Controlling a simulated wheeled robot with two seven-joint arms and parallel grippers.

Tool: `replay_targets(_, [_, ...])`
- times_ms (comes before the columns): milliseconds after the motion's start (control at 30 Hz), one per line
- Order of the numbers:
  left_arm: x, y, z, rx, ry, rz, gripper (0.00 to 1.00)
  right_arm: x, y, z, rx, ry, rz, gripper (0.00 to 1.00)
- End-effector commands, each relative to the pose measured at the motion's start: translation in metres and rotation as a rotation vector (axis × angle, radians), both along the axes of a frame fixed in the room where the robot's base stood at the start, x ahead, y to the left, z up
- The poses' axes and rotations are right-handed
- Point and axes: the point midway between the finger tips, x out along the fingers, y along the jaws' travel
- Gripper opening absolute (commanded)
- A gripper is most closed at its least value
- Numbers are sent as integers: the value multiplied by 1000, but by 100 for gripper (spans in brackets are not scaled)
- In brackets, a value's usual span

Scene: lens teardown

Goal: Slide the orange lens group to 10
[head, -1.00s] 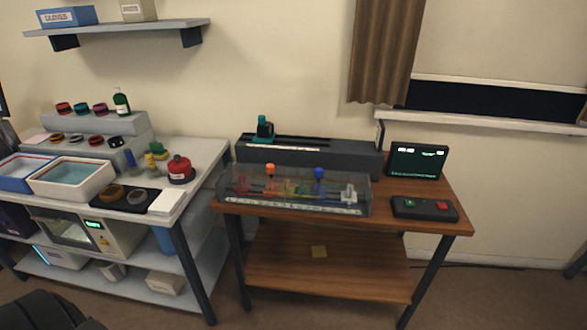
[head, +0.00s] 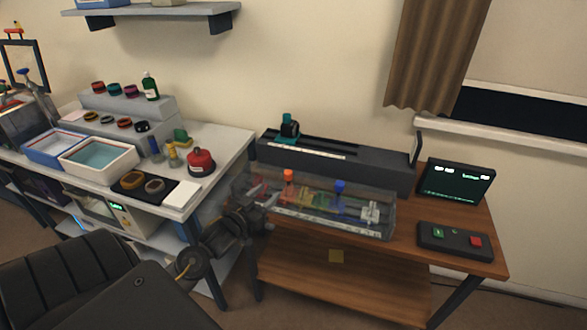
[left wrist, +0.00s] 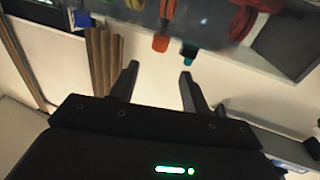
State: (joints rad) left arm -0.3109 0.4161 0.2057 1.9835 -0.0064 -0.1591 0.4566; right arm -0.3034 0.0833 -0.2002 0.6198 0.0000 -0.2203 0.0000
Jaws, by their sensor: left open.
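The clear lens bench case (head: 385,222) stands on the wooden table. Inside it are several coloured lens parts. The orange lens group's knob (head: 288,176) sticks up near the left, with a blue knob (head: 340,187) farther right. The pale scale strip (head: 320,221) along the case front is too small to read. My left gripper (head: 266,196) is open and empty at the case's left end, left of the orange knob. My right gripper is out of view.
A dark bench with a teal-topped device (head: 289,130) stands behind the case. A screen (head: 456,188) and a button box (head: 455,241) are at the right. Left is a grey bench with trays (head: 100,160) and a red container (head: 201,163).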

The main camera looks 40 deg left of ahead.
Motion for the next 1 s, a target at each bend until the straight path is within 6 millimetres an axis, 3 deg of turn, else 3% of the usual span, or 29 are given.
replay_targets(267, [6, 0, 0, 0, 0, 1, 47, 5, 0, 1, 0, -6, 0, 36])
replay_targets(700, [80, 6, 1, 1, 0, 1, 47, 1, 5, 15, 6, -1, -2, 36])
replay_targets(1000, [107, 8, -1, 1, 1, 0, 47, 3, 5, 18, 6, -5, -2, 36])
